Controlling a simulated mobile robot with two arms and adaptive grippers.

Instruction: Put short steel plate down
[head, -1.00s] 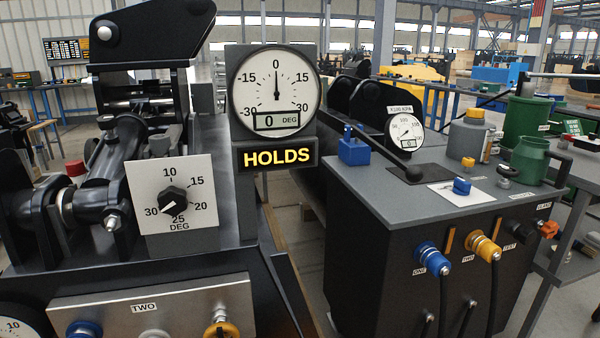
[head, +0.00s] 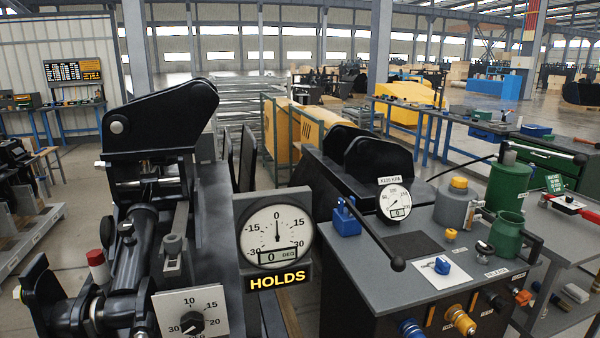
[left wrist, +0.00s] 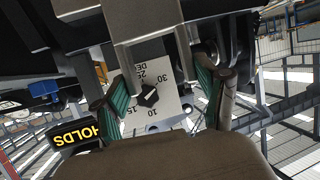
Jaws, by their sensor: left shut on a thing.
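My left gripper (left wrist: 160,110) shows in the left wrist view, with its two green-padded fingers on either side. Beyond the fingers stands the white angle-dial panel (left wrist: 160,95), upside down in this view. No gripper and no loose steel plate can be made out in the head view. My right gripper is not in view.
The black machine (head: 150,215) stands at the left, with a round gauge (head: 276,236) and a lit HOLDS sign (head: 277,281). A grey-topped bench (head: 400,262) at the right carries a gauge, a lever, a grey bottle and green cans.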

